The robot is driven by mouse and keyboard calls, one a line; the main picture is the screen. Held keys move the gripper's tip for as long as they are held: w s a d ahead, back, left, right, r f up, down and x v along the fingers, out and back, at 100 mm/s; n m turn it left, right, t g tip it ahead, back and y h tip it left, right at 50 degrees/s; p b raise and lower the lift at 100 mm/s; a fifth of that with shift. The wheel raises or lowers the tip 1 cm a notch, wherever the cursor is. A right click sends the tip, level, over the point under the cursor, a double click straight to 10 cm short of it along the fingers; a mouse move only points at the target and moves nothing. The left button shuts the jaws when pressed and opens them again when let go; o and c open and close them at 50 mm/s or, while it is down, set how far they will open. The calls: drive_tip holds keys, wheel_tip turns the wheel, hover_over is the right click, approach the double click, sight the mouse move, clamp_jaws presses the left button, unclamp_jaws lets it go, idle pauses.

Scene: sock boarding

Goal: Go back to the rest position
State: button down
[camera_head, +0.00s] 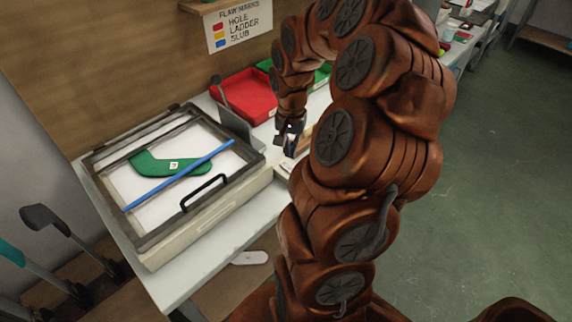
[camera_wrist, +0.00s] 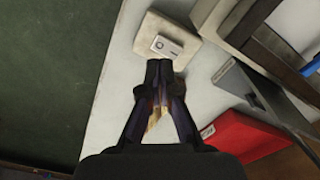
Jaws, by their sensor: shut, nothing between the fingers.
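My gripper (camera_head: 290,140) is at the end of my copper-coloured arm, above the table to the right of the framed light box. In the wrist view my gripper (camera_wrist: 159,72) has its fingertips together with nothing between them. Below and just past the fingertips lies a small white device with a round button (camera_wrist: 167,46) on a pale block (camera_wrist: 152,31). A green sock-shaped piece (camera_head: 172,165) lies in the light box (camera_head: 228,190), with a blue strip (camera_head: 180,175) across it.
A red tray (camera_head: 245,95) and a partly hidden green tray (camera_head: 322,75) stand behind my gripper. A grey upright plate (camera_head: 236,127) stands beside the box. A flaw marks sign (camera_head: 238,25) hangs on the wall. Open green floor (camera_head: 480,170) lies at right.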

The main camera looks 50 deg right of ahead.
drive_tip(key=shift+r, duration=0.8)
drive_tip(key=shift+a+r, duration=0.15)
drive_tip(key=shift+a, duration=0.25)
drive_tip(key=s+a+r+n, duration=0.2)
drive_tip(key=s+a+n, duration=0.1)
drive_tip(key=a, duration=0.4)
drive_tip(key=s+a+r+n+g, duration=0.1)
drive_tip(key=s+a+r+n, duration=0.15)
drive_tip(key=a, duration=0.45)
drive_tip(key=s+a+r+n, duration=0.1)
drive_tip(key=s+a+n, duration=0.2)
drive_tip(key=a, duration=0.4)
drive_tip(key=s+a+n, duration=0.3)
drive_tip(key=s+a, duration=0.3)
drive_tip(key=s, duration=0.2)
drive_tip(key=shift+s+r+n+g, duration=0.15)
drive_tip(key=shift+s+n+g, duration=0.2)
drive_tip(key=shift+s+g, duration=0.05)
drive_tip(key=c, duration=1.9)
unclamp_jaws()
